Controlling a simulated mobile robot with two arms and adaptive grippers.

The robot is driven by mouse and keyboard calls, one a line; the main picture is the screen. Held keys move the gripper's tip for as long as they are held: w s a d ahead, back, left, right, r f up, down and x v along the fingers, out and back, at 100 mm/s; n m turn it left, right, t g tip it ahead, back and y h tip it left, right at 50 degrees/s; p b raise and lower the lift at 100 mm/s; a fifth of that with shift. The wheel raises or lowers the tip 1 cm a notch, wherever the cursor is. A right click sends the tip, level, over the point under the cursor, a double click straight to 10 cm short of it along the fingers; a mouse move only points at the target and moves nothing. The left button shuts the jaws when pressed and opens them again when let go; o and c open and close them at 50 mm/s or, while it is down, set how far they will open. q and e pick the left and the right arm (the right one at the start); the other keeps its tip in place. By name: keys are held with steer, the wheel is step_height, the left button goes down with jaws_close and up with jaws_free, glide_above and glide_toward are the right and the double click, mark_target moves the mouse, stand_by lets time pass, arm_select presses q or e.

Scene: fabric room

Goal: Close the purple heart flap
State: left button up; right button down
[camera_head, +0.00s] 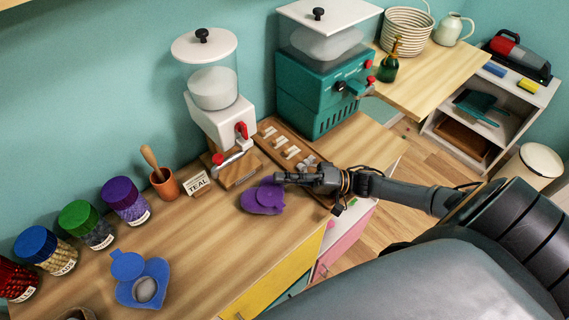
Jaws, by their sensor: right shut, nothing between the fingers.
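The purple heart (261,200) lies on the wooden counter, below the white dispenser. Its rounded purple flap seems to lie over the heart's middle, but I cannot tell whether it is fully flat, as my gripper partly covers the far right side. My right gripper (280,178) is shut and empty. Its fingertips are at the heart's upper right edge, just over or touching it; the picture does not show which. My left gripper is out of view.
A blue heart (155,286) with its flap open lies at lower left. The white dispenser (222,125) and a wooden tray (268,133) are close to my gripper.

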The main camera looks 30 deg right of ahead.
steer(key=shift+s+d+f, duration=0.1)
steer(key=shift+s+d, duration=0.05)
steer(key=shift+d, duration=0.15)
steer(key=v, duration=1.1)
steer(key=shift+d, duration=0.15)
steer(key=shift+s, duration=0.15)
